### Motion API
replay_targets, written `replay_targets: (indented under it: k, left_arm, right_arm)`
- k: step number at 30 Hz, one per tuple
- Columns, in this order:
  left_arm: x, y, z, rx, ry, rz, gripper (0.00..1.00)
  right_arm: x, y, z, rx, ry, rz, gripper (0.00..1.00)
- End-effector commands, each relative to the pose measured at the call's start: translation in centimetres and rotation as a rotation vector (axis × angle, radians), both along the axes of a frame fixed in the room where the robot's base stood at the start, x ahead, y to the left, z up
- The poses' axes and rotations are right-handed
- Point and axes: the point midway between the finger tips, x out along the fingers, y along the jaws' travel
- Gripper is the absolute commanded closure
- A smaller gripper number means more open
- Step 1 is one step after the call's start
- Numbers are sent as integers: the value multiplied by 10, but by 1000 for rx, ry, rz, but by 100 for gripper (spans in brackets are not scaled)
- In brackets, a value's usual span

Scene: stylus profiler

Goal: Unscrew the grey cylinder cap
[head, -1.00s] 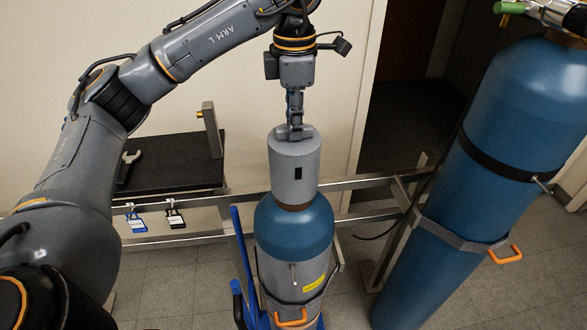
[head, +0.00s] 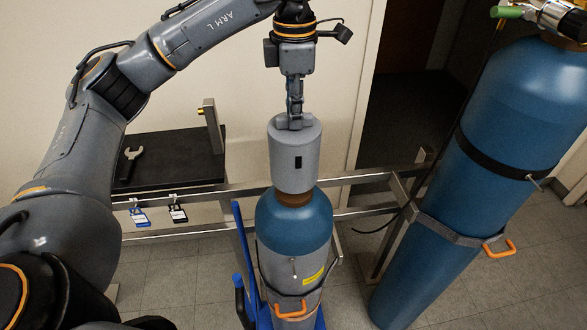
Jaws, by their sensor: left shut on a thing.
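The grey cylinder cap (head: 296,163) sits at the top of a blue and grey gas cylinder (head: 293,222) in the middle of the head view. It has a dark slot in its side, and a brown neck ring shows just under its lower edge. My left gripper (head: 295,121) points down from above and is shut on the top of the cap. Whether the cap's threads are still engaged cannot be seen. My right gripper is out of view.
The cylinder stands on a blue hand cart (head: 244,262). A taller blue cylinder (head: 490,180) is strapped at the right. A steel rail (head: 235,190) runs behind. A black shelf (head: 180,160) holds a wrench (head: 133,163). Two padlocks hang below the shelf.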

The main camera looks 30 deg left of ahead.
Motion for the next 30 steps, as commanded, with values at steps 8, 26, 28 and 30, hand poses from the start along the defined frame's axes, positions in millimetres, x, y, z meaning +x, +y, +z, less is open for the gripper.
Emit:
replay_targets:
  k: [8,26,28,30]
  left_arm:
    - [0,0,31,-1,-3,0,100]
    - [0,0,48,-1,-3,0,100]
    - [0,0,48,-1,-3,0,100]
    - [0,0,48,-1,-3,0,100]
  right_arm:
    - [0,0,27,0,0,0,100]
    - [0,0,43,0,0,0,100]
    - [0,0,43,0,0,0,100]
    - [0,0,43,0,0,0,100]
